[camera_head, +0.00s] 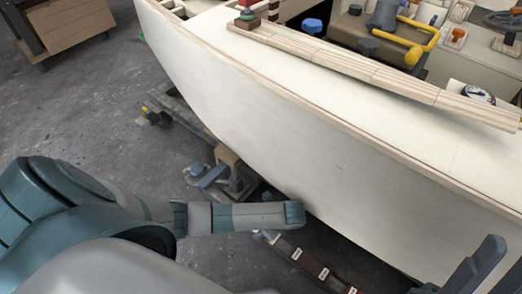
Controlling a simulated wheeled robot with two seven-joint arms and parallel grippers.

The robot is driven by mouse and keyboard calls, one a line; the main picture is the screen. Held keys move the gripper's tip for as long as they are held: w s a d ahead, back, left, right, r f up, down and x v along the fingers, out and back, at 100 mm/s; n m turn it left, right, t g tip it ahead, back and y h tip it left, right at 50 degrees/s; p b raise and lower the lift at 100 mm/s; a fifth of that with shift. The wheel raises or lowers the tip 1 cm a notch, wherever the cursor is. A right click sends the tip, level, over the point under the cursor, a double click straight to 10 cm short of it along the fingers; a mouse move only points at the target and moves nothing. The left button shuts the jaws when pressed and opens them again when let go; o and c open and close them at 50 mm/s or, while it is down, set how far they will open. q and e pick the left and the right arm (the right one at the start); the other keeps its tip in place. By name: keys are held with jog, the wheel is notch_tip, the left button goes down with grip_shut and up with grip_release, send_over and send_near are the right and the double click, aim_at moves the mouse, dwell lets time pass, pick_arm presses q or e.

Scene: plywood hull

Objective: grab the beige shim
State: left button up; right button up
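I cannot make out a piece that is clearly the beige shim. A long pale wooden strip (385,79) lies along the top edge of the hull, and a tan wooden block (228,156) sits low beside the hull; I cannot tell whether either is the shim. My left arm reaches in from the left across the lower middle, in front of the hull side, but I see no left gripper fingers. My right gripper (491,272) shows at the bottom right corner, partly cut off by the frame. Its two dark fingers stand apart with nothing seen between them.
The pale plywood hull (300,130) fills the middle and right. On it are a yellow-handled tool (415,48), blue knobs (312,26), and a round gauge (478,93). A dark red-brown rail (312,266) lies below. Grey floor (90,95) is open at left, near a wooden cabinet (68,22).

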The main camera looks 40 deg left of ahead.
pick_arm(q)
jog(key=shift+x, duration=0.75)
jog(key=c, duration=1.1)
